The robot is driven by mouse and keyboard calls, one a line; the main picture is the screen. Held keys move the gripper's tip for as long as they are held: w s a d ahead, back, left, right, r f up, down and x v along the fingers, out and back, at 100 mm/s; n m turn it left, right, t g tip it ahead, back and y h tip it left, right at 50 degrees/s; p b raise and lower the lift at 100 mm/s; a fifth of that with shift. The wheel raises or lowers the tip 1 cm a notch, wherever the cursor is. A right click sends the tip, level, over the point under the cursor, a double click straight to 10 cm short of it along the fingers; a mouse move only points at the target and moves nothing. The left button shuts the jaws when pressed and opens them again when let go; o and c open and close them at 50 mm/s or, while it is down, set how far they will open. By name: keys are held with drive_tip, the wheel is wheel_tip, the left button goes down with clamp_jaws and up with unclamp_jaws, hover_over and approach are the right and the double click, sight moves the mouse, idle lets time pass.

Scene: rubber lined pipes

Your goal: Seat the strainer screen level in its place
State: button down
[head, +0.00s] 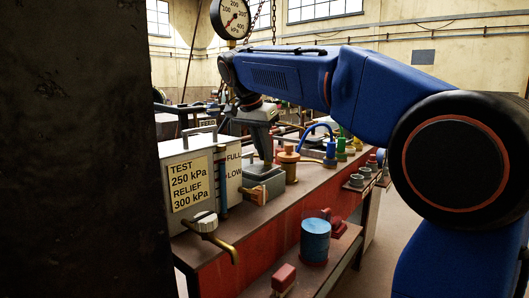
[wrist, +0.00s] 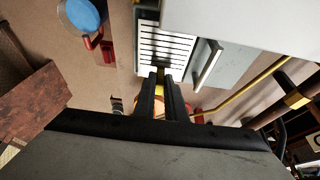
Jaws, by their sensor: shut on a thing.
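The strainer screen (wrist: 166,46) shows in the wrist view as a pale plate with dark parallel slots, just beyond my fingertips. My gripper (wrist: 163,76) is shut, with a small yellowish part between its dark fingers at the screen's near edge. In the head view my gripper (head: 265,162) points down at a grey open-looking box (head: 264,184) on the bench. The fingers hide part of the screen's near edge. I cannot tell whether the screen is level or touches the box's inside.
A white box with a test label (head: 187,184) stands close left of the grey box. A brass fitting (head: 289,164) stands close right. A blue cylinder (head: 315,240) and red blocks (head: 284,277) sit lower in front. A pressure gauge (head: 231,18) hangs above.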

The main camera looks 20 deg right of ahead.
sight(264, 166)
drive_tip(key=shift+f, duration=2.4)
idle(0.5)
drive_tip(key=shift+r, duration=2.1)
drive_tip(key=shift+f, duration=2.3)
idle(0.7)
